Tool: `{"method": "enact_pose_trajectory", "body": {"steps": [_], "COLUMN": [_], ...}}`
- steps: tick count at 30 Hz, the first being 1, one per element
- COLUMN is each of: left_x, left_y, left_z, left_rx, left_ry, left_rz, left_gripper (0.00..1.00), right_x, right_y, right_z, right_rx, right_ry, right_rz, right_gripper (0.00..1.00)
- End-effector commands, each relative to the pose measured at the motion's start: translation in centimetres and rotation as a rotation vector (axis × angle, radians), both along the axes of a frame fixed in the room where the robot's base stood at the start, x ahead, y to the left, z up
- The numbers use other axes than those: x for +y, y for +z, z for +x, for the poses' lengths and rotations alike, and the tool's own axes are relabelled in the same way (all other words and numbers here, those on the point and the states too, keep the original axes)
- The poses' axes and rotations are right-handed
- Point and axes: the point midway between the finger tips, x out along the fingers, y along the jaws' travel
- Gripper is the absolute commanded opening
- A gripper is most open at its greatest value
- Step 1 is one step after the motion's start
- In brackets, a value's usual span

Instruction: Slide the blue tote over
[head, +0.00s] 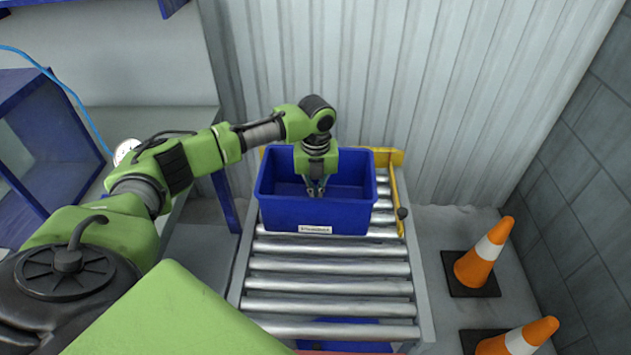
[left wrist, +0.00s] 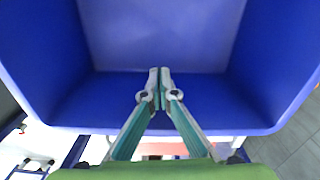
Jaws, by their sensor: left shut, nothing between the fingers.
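The blue tote (head: 345,216) stands upright at the far end of the roller table (head: 328,285), with a white label on its front wall. In the head view its inside looks empty. My left gripper (head: 316,192) comes down over the tote's open top, with its fingertips low inside the opening near the front wall. In the left wrist view the shut fingers (left wrist: 160,82) point into the tote (left wrist: 205,92), with nothing between them. I cannot tell whether they touch a wall. My right gripper is not in view.
A yellow rail (head: 398,200) runs along the table's right side and behind the tote. Two orange cones (head: 482,254) stand on the floor to the right. A corrugated wall (head: 450,90) is close behind. The near rollers are clear.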

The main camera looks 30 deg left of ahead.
Motion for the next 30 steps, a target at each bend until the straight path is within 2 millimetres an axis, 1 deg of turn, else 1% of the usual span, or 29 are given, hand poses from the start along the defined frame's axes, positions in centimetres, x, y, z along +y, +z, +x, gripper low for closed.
{"method": "enact_pose_trajectory", "body": {"steps": [1,6,17,20,23,30], "left_x": [-0.3,-1.0,-1.2,-1.3,-1.7,-4.0], "left_y": [0.1,0.0,0.0,0.1,0.4,0.7], "left_z": [-0.5,-1.5,-1.7,-1.8,-2.5,-5.7], "left_rx": [0.001,0.001,0.001,0.001,0.004,0.006], "left_ry": [-0.003,0.000,0.001,0.000,-0.001,-0.003], "left_rz": [0.002,0.000,0.001,0.000,0.001,0.000], "left_gripper": [0.00,0.00,0.00,0.00,0.00,0.00], "right_x": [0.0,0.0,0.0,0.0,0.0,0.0], "right_y": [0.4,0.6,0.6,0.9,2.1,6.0], "right_z": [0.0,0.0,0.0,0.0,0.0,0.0], "right_rx": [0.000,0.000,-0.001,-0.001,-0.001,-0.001], "right_ry": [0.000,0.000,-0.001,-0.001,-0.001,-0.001], "right_rz": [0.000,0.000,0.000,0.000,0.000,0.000], "right_gripper": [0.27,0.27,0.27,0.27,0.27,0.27]}}
